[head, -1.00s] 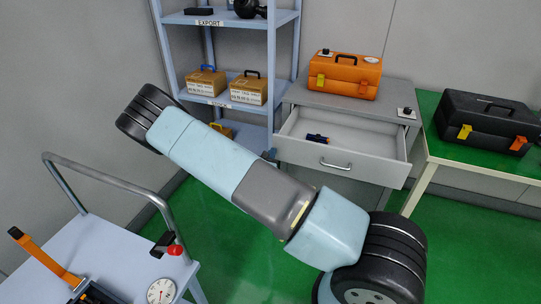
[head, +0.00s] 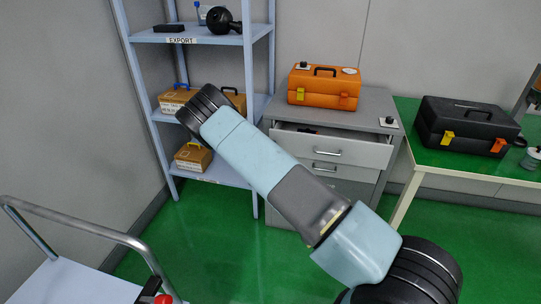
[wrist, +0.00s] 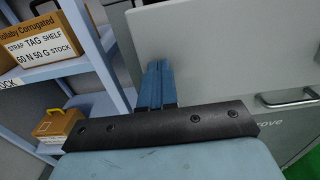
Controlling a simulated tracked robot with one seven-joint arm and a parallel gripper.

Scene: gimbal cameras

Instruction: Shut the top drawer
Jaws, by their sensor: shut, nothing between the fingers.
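The top drawer (head: 362,152) of the grey cabinet is partly open. A strip of its inside shows above its front, with a small dark object (head: 308,130) in it. Its bar handle (head: 318,150) is on the front. In the wrist view a light grey panel, seemingly this drawer's front (wrist: 220,50), fills the upper right. My gripper (wrist: 157,72) is shut and empty, its blue fingers at the left part of that panel. I cannot tell if they touch it.
An orange toolbox (head: 324,88) and a small switch box (head: 389,122) sit on the cabinet. A lower drawer's handle (head: 325,168) is just below. A blue shelf (head: 205,38) with boxes stands left. A green-topped table (head: 410,150) holds a black case (head: 466,125). Green floor is open between.

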